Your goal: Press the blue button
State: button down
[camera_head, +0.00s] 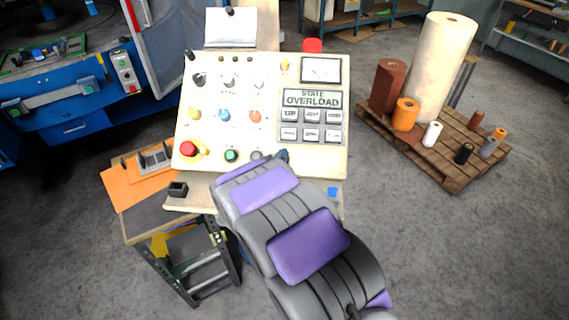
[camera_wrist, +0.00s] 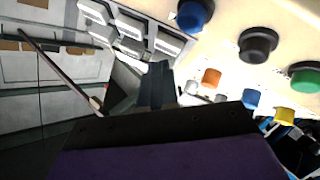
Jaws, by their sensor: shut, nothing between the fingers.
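A round blue button (camera_wrist: 193,15) on the cream panel shows at the top of the wrist view, beside a black button (camera_wrist: 258,44) and a green button (camera_wrist: 304,78). My gripper (camera_head: 283,155) is at the panel's lower edge, shut and empty. In the wrist view its fingers (camera_wrist: 156,84) are apart from the blue button.
The sloped control panel (camera_head: 215,138) carries several knobs, a red stop button (camera_head: 188,149) and a display reading STATE OVERLOAD (camera_head: 312,98). A stool (camera_head: 190,255) stands below left. A pallet with rolls (camera_head: 450,170) is on the right. Grey floor lies between.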

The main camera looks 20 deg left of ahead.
jog(key=shift+w+a+f+p, duration=0.15)
jog(key=shift+w+a+f, duration=0.15)
jog(key=shift+f, duration=0.2)
jog(key=shift+w+a+f+p, duration=0.15)
jog(key=shift+w+a+f, duration=0.15)
jog(key=shift+f, duration=0.25)
jog(key=shift+w+a+f+p, duration=0.15)
jog(key=shift+w+a+f, duration=0.15)
jog(key=shift+f, duration=0.2)
jog(key=shift+d, duration=0.1)
jog(key=shift+d+r, duration=0.1)
jog(key=shift+d, duration=0.25)
jog(key=shift+a, duration=0.35)
jog(key=shift+d, duration=0.25)
